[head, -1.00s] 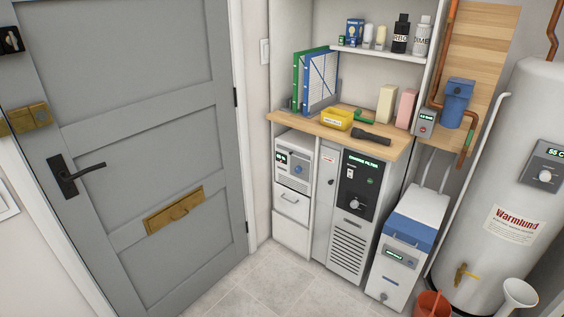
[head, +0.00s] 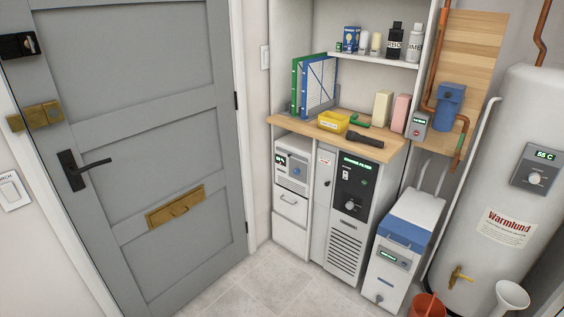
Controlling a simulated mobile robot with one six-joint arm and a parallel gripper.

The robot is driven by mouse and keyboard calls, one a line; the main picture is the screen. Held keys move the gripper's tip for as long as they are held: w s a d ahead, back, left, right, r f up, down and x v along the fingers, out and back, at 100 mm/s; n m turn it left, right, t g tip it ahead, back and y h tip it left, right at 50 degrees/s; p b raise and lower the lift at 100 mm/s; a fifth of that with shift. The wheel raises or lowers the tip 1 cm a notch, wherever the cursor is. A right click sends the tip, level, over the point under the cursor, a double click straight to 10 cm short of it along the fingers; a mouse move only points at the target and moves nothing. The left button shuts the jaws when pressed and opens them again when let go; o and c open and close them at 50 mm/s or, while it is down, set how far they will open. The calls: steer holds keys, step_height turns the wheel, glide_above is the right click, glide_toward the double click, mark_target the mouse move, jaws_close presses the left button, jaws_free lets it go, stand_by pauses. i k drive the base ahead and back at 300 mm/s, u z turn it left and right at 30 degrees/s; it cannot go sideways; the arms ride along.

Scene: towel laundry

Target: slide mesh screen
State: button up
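A mesh screen (head: 321,84) in a blue frame stands upright on the wooden counter, at its left back end. A green-framed panel (head: 297,86) stands just left of it, partly overlapped by it; I cannot tell whether they touch. My gripper is not in view.
The wooden counter (head: 368,148) also bears a yellow box (head: 333,122), a dark torch-like object (head: 365,137), and cream and pink blocks. A shelf with bottles is above. A grey door (head: 140,90) is at left, a white tank (head: 500,185) at right. Tiled floor is clear in front.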

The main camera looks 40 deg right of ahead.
mark_target(288, 153)
steer(key=z, duration=0.1)
steer(key=i, duration=0.95)
steer(key=u, duration=0.05)
